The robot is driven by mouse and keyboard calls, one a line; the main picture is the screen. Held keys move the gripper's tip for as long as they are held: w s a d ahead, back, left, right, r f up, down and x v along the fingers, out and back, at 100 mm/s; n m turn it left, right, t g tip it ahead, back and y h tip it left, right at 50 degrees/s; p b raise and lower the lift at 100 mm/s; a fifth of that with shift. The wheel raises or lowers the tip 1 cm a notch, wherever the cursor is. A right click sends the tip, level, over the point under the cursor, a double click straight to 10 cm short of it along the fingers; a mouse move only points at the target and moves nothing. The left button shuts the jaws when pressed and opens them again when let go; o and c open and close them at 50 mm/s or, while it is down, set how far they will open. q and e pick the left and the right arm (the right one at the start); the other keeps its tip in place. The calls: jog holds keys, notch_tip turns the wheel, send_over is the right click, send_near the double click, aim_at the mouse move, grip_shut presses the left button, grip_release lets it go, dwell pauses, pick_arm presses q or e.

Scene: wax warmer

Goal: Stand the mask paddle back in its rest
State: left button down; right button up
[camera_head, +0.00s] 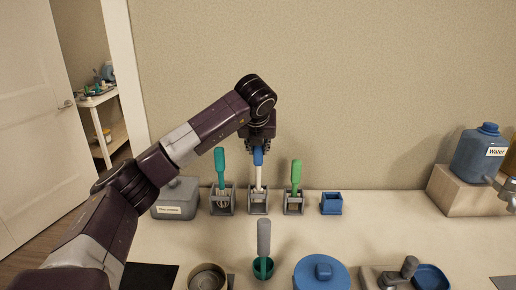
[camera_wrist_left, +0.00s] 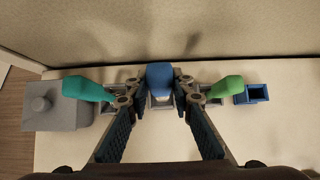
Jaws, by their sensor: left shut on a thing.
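A paddle with a blue handle (camera_head: 258,157) and a white shaft stands upright in the middle grey rest (camera_head: 258,207). I take it for the mask paddle. My left gripper (camera_head: 258,149) is above the rest, shut on the blue handle. In the left wrist view the handle (camera_wrist_left: 160,76) lies between the finger ends, with the rest partly hidden under it. Whether the paddle's lower end bears on the rest's base is too small to tell. My right gripper is not in view.
A teal-handled tool (camera_head: 220,167) and a green-handled tool (camera_head: 296,177) stand in rests close on either side. A small blue open box (camera_head: 331,203) is to the right, a grey container (camera_head: 176,199) to the left. Bowls and a blue-lidded pot (camera_head: 321,272) stand in front.

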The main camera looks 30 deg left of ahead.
pick_arm(q)
jog(key=shift+f+b, duration=1)
jog(key=shift+f, duration=0.35)
jog(key=c, duration=1.6)
grip_release()
jog(key=shift+r, duration=0.15)
jog(key=p+v, duration=0.2)
jog(key=v, duration=0.6)
